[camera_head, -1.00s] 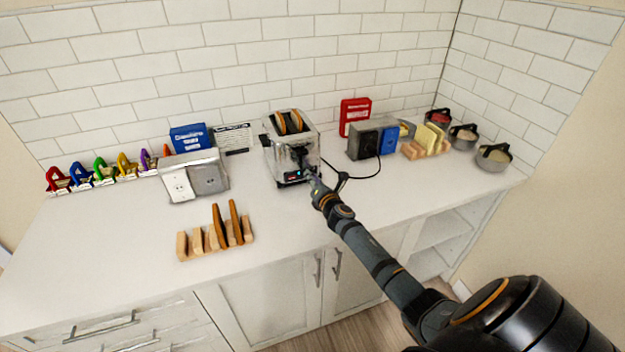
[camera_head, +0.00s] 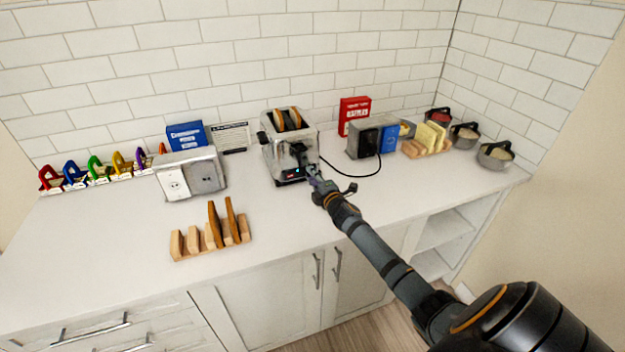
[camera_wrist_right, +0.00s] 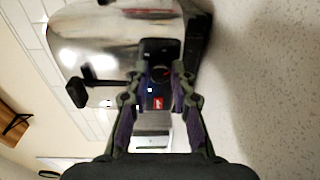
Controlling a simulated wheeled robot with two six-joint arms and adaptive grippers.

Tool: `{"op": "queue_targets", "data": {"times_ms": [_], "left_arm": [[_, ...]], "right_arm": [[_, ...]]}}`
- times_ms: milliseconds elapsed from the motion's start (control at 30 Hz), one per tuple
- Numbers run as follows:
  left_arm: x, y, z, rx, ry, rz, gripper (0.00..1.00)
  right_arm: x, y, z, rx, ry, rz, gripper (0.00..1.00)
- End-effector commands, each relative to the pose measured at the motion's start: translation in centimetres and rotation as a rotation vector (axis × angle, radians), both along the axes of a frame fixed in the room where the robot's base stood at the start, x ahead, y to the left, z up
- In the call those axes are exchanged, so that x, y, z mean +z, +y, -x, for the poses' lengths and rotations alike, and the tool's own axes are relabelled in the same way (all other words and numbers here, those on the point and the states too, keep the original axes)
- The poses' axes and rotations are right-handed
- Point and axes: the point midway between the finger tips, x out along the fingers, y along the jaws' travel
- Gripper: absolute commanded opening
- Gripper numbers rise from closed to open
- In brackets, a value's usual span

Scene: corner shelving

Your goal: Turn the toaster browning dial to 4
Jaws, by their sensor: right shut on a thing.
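The chrome toaster (camera_head: 280,155) stands on the counter against the tiled wall, with two slices of bread (camera_head: 287,120) in its top slots. My right gripper (camera_head: 308,171) is at the toaster's front lower right. In the right wrist view the toaster (camera_wrist_right: 115,40) lies sideways, and my right gripper (camera_wrist_right: 171,88) has its two fingers on either side of the dark browning dial (camera_wrist_right: 158,72), shut on it. A red mark shows on the dial and a red lit panel (camera_wrist_right: 157,103) is beside it. The dial's numbers are too small to read. My left gripper is not in view.
A wooden toast rack (camera_head: 210,238) with toast stands at the front left. A grey outlet box (camera_head: 190,175) is left of the toaster. A black cord (camera_head: 372,172) runs right to another outlet box (camera_head: 365,142). The counter's front right is clear.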

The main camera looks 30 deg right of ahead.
Motion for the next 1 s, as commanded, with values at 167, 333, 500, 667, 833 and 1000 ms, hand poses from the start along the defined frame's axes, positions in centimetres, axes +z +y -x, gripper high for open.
{"op": "queue_targets", "data": {"times_ms": [167, 333, 500, 667, 833, 1000], "left_arm": [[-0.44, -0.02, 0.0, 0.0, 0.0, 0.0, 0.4], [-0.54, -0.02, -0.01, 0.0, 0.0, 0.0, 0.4], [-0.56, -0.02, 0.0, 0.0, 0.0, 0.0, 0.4], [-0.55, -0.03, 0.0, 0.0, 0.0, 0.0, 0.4], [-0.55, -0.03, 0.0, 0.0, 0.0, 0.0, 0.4], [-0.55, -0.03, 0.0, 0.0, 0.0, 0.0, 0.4]], "right_arm": [[-0.15, -0.01, 0.02, 0.001, -0.012, -0.056, 0.0], [-0.11, -0.02, 0.02, 0.0, -0.019, -0.079, 0.0], [-0.07, -0.02, 0.02, 0.0, -0.02, -0.086, 0.0], [-0.06, -0.02, 0.02, 0.0, -0.02, -0.085, 0.0], [-0.06, -0.01, 0.02, 0.0, -0.02, -0.085, 0.34], [-0.04, -0.02, 0.02, 0.0, -0.02, -0.084, 0.46]]}}
